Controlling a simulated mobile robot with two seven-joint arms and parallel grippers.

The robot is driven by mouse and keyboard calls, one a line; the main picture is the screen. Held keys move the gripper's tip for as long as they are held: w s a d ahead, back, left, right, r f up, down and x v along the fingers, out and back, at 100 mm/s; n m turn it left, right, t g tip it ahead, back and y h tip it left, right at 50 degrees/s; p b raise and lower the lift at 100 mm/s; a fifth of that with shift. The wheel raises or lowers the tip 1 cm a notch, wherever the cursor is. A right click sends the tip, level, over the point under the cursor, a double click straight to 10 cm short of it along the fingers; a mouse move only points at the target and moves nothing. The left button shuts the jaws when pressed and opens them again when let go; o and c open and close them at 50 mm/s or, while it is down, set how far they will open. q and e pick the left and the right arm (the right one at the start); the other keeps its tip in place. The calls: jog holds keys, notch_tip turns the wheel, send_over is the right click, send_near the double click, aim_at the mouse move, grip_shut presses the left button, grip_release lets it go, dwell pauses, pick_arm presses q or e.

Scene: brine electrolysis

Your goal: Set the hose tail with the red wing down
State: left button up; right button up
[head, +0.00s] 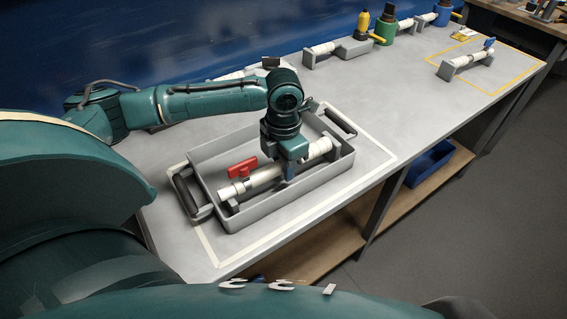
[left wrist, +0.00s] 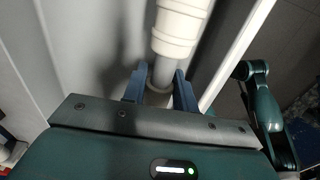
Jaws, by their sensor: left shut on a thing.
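The hose tail with the red wing (head: 265,178) is a white pipe with a red wing handle (head: 242,168) near its left end. It lies roughly level inside the grey tray (head: 279,207). My left gripper (head: 289,172) comes down from above and is shut on the pipe, right of the red wing. In the left wrist view, the blue fingers (left wrist: 158,88) stand on both sides of the white pipe (left wrist: 176,32). I cannot tell whether the pipe rests on the tray's grey supports or hangs just above them. My right gripper is not in view.
The tray has dark handles at both ends and stands in a pale taped outline on the grey bench (head: 400,110). A blue-winged pipe on a stand (head: 466,63) sits in a yellow outline at the right. Further fittings (head: 340,48) line the back. The bench between is clear.

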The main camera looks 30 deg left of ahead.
pick_arm(q)
jog(key=o, duration=1.1)
jog(key=shift+f, duration=0.1)
notch_tip(320, 180, up, 12)
jog(key=shift+r+p, duration=0.2)
jog(key=shift+p, duration=0.2)
jog(key=shift+f, duration=0.1)
